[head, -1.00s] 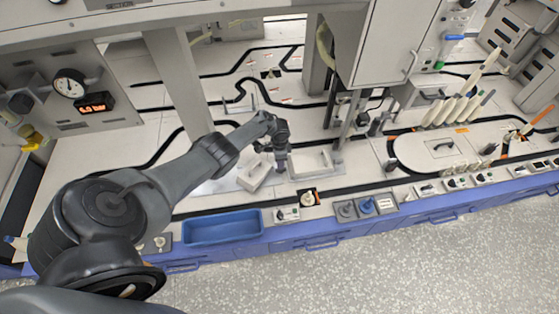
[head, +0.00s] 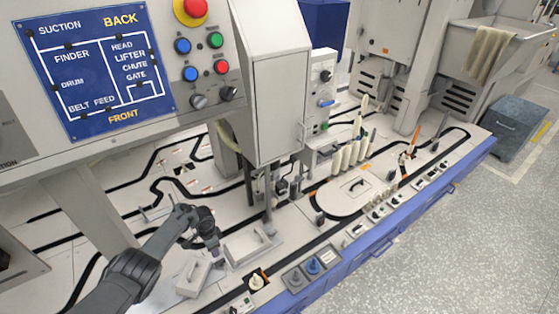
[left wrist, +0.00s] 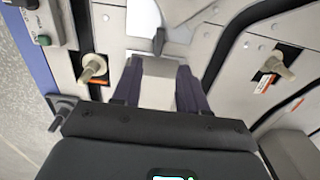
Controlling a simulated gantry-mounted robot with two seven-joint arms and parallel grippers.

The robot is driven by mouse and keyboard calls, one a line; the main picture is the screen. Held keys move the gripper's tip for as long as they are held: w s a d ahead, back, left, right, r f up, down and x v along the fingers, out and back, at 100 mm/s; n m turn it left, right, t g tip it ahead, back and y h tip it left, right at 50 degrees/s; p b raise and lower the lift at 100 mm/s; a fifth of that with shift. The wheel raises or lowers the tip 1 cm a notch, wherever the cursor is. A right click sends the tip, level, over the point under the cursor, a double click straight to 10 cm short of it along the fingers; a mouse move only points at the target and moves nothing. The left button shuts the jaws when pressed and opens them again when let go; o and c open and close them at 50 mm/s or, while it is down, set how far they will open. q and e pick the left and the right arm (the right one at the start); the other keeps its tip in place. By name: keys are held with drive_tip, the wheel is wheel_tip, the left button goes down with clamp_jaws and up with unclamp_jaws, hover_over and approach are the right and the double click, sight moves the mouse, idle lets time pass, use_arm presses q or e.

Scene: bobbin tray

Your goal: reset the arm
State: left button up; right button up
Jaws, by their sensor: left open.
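My left arm comes in from the lower left in the head view, with its dark left gripper (head: 215,250) low over the worktop. It is between two pale trays, a left tray (head: 192,279) and a right tray (head: 250,245). In the left wrist view the two fingers of the left gripper (left wrist: 158,66) stand apart, so it is open. A pale block-like part shows between the fingers there; I cannot tell whether they touch it. My right gripper is in neither view.
A pale machine column (head: 268,100) stands behind the gripper. Several white bobbins (head: 348,158) stand on the worktop to the right. Small knobs (head: 257,281) line the front edge. A control panel (head: 90,70) hangs at upper left.

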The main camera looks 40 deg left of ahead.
use_arm(q)
drive_tip(key=s+d+r+t+y+p, duration=0.1)
drive_tip(key=s+d+r+p, duration=0.1)
drive_tip(key=d+r+p, duration=0.35)
drive_tip(key=s+d+r+m+y+p, duration=0.1)
drive_tip(key=d+r+p, duration=0.15)
drive_tip(key=d, duration=0.65)
drive_tip(key=s+d+r+t+p, duration=0.1)
drive_tip(key=s+d+r+p, duration=0.2)
drive_tip(key=d, duration=0.4)
drive_tip(key=s+d+r+n+t+p, duration=0.1)
drive_tip(key=s+d+r+p, duration=0.4)
drive_tip(key=d+r, duration=0.55)
drive_tip(key=s+d+r+n+h+p, duration=0.1)
drive_tip(key=s+r, duration=0.4)
drive_tip(key=r, duration=0.3)
drive_tip(key=s+d+r+n+h+p, duration=0.15)
drive_tip(key=s+r, duration=0.25)
drive_tip(key=r, duration=0.4)
wheel_tip(320, 180, up, 37)
drive_tip(key=p, duration=3.7)
drive_tip(key=shift+t, duration=0.3)
drive_tip(key=shift+w, duration=0.1)
